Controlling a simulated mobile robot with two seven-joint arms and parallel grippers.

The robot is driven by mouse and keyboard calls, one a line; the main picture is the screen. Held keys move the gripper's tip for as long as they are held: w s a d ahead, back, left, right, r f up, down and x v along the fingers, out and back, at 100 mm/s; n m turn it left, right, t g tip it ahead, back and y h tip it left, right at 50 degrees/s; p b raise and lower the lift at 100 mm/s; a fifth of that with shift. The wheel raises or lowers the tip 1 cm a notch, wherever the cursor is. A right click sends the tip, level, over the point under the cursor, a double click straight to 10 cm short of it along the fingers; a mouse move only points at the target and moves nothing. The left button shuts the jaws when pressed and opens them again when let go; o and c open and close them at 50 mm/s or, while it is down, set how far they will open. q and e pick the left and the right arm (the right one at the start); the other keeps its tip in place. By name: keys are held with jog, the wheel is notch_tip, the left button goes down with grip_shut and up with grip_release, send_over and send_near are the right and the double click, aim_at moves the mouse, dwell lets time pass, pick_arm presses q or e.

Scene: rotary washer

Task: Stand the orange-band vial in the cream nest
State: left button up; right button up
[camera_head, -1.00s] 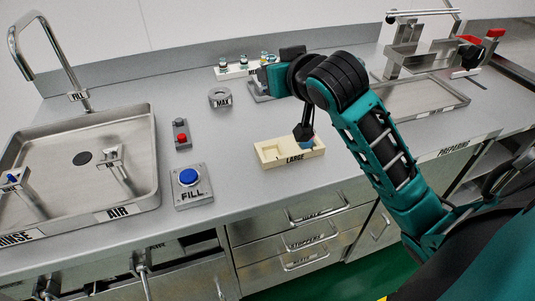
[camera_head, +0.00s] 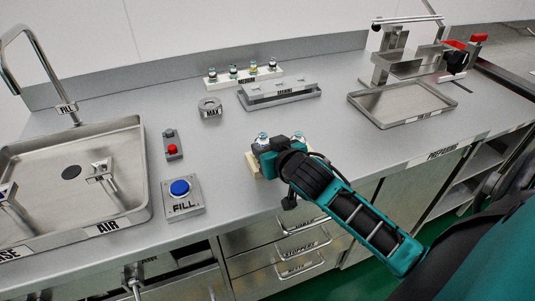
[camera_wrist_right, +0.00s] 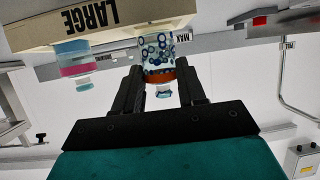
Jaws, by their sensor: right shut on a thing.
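The orange-band vial (camera_wrist_right: 160,62) is clear with blue ring marks and stands between the fingers of my right gripper (camera_wrist_right: 157,92) in the wrist view, which is upside down. My right gripper (camera_head: 264,152) is shut on it over the cream nest (camera_head: 252,167). The vial's base end meets the nest (camera_wrist_right: 45,36) in the wrist view; I cannot tell whether it is fully seated. The vial's top (camera_head: 262,137) shows above the gripper in the head view. A pink-band vial (camera_wrist_right: 73,62) stands in the nest beside it. My left gripper is out of view.
A white rack (camera_head: 222,83) with several vials stands at the back, behind a grey rack (camera_head: 280,98). A MAX ring (camera_head: 210,109), a red-button box (camera_head: 172,146), a blue FILL button (camera_head: 180,188) and a sink (camera_head: 130,160) lie left. A metal tray (camera_head: 400,108) lies right.

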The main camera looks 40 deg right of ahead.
jog(key=shift+f, duration=1.1)
jog(key=shift+f, duration=0.1)
jog(key=o, duration=1.1)
jog(key=shift+c, duration=0.2)
jog(key=shift+r, duration=0.2)
jog(key=v, duration=1.2)
jog(key=shift+f, duration=0.1)
